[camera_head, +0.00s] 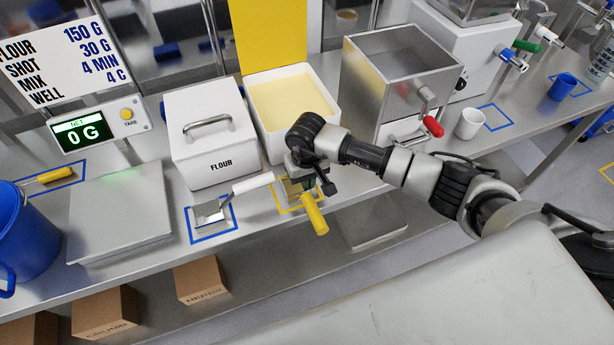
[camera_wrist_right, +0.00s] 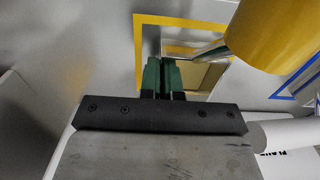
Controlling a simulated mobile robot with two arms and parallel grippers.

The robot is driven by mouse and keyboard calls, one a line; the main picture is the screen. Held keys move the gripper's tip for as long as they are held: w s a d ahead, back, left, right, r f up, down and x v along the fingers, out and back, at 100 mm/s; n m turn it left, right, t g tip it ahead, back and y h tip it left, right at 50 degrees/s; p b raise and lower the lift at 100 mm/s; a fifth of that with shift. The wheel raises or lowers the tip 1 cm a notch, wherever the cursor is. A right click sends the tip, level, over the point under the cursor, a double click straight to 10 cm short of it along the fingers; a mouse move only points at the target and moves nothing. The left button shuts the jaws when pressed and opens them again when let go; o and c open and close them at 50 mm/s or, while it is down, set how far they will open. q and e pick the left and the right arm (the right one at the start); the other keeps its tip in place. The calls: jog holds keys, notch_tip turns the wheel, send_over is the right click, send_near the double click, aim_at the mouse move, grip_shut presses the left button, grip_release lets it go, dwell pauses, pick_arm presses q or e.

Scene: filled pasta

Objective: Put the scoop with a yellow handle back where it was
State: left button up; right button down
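The scoop with a yellow handle (camera_head: 314,216) is at the yellow outline (camera_head: 281,207) on the steel counter, its handle slanting toward the front. My right gripper (camera_head: 296,177) is low over the scoop's metal pan and partly hides it. In the right wrist view, the gripper's green fingers (camera_wrist_right: 162,76) are almost together beside the pan, with a very narrow gap. I cannot tell whether a thin edge of the pan lies between them. The yellow handle (camera_wrist_right: 275,35) is large at upper right, and the pan overlaps the yellow outline (camera_wrist_right: 140,48). My left gripper is not in view.
A white-handled scoop (camera_head: 252,184) lies at a blue outline close on the left. The flour bin (camera_head: 205,150) and an open bin of yellow powder (camera_head: 284,100) stand behind. A steel machine with a red-handled crank (camera_head: 433,126) and a white cup (camera_head: 469,124) are to the right.

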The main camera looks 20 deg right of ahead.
jog(key=shift+f, duration=0.15)
jog(key=c, duration=1.8)
grip_release()
jog(key=shift+f, duration=0.15)
jog(key=o, duration=0.4)
jog(key=shift+o, duration=0.2)
jog(key=shift+r, duration=0.25)
jog(key=shift+w+r+b, duration=0.1)
jog(key=shift+r+b, duration=0.2)
jog(key=shift+r, duration=0.05)
notch_tip(320, 180, up, 11)
jog(key=b, duration=0.4)
jog(key=shift+r, duration=0.1)
